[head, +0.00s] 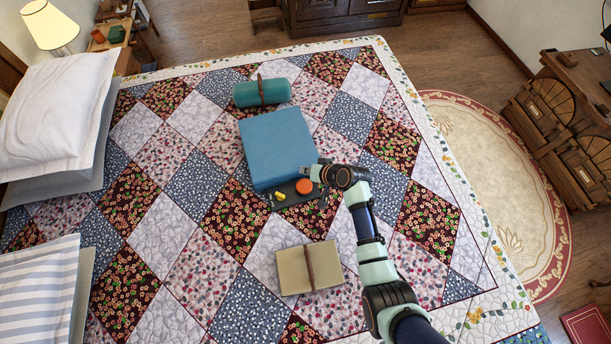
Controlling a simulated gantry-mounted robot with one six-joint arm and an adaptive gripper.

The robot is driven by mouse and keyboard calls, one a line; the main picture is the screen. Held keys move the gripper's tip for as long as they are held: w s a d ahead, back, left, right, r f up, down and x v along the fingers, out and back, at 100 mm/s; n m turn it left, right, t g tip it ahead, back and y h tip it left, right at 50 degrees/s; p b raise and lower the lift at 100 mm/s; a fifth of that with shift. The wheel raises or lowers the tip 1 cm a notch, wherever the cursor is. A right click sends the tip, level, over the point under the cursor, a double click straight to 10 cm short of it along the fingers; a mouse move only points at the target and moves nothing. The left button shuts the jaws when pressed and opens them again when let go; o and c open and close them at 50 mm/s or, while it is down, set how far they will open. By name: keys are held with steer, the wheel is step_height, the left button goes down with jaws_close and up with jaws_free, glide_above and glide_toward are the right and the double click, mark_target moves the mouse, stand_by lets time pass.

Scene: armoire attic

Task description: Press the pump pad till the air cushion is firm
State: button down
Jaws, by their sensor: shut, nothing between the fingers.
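The air cushion is a blue square block (275,145) lying on the quilted bed. At its near edge is a dark strip (285,197) with a round orange-red pad (304,186) and a small yellow piece (280,196). My gripper (318,172) is shut and empty, just beside the orange-red pad at the cushion's near right corner. Whether it touches the pad or cushion cannot be told from this view. The cushion looks full and flat-topped; its firmness cannot be seen.
A teal roll with a brown strap (262,92) lies behind the cushion. A tan strapped book-like object (310,268) lies nearer, below my gripper. Pillows (60,115) and a lit lamp (48,27) are at the left. The quilt (170,225) left of the cushion is clear.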

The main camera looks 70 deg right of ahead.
mark_target(304, 184)
step_height(304, 184, down, 9)
steer(key=b, duration=0.7)
steer(key=shift+r+b, duration=0.1)
steer(key=shift+b, duration=0.25)
stand_by(1.0)
steer(key=shift+f+b, duration=0.35)
steer(key=shift+f, duration=0.05)
steer(key=shift+f+b, duration=0.9)
steer(key=shift+f, duration=0.15)
stand_by(0.8)
steer(key=shift+a+r+p, duration=0.1)
steer(key=shift+r+p, duration=1.2)
steer(key=shift+r, duration=0.15)
